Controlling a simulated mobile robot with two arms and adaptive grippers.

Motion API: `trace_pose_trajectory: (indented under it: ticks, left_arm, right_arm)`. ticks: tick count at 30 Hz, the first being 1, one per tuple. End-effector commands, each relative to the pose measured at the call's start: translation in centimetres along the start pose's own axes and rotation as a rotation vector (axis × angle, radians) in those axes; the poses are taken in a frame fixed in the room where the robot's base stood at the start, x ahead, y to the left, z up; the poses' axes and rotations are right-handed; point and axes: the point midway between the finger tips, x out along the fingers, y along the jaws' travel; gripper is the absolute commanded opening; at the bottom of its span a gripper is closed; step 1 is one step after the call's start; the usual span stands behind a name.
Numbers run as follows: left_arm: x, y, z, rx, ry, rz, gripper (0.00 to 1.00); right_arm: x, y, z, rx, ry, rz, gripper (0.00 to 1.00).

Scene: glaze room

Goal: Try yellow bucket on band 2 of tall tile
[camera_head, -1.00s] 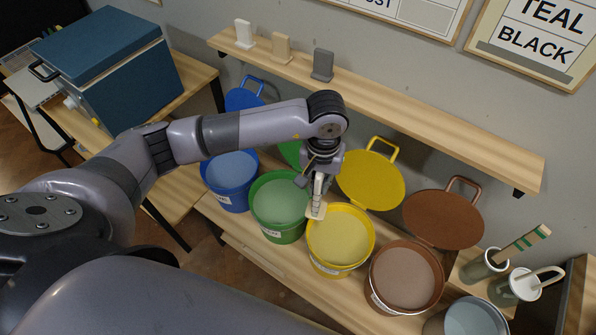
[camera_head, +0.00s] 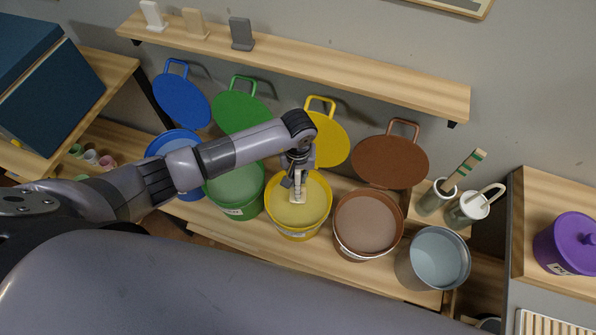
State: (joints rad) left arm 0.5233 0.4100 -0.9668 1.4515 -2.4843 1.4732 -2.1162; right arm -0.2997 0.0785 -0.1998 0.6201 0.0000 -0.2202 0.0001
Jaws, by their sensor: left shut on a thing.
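My left gripper (camera_head: 298,180) is shut on a pale cream tile (camera_head: 297,197), pointing down over the yellow bucket (camera_head: 284,222). The tile's lower end is at or just above the pale yellow glaze; I cannot tell whether it touches. The bucket is open, and its yellow lid (camera_head: 332,142) leans upright behind it. No bands can be made out on the held tile. My right gripper is not in view.
A green bucket (camera_head: 240,207) and a blue bucket stand left, a brown bucket (camera_head: 367,250) and a grey pail (camera_head: 440,285) right. A shelf (camera_head: 340,73) with white, beige and grey tiles runs above. A purple pot (camera_head: 570,243) stands far right.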

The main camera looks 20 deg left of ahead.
Motion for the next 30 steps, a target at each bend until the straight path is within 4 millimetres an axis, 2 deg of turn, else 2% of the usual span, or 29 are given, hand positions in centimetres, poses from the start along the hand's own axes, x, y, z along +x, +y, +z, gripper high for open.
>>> trace_pose_trajectory:
  ticks: [1, 18, 24, 30]
  left_arm:
    - [1.4, 0.1, 0.1, -0.001, -0.002, 0.002, 0.00]
    - [10.0, 0.0, -0.1, 0.001, 0.002, 0.000, 0.00]
    - [11.9, 0.0, -0.1, 0.000, 0.002, 0.001, 0.00]
    - [12.1, 0.0, 0.0, 0.000, 0.001, 0.001, 0.00]
  right_arm:
    - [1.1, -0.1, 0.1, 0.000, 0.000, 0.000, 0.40]
    - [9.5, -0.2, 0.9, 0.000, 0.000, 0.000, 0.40]
    - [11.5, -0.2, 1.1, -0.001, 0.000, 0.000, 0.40]
    - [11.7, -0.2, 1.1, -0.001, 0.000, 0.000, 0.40]
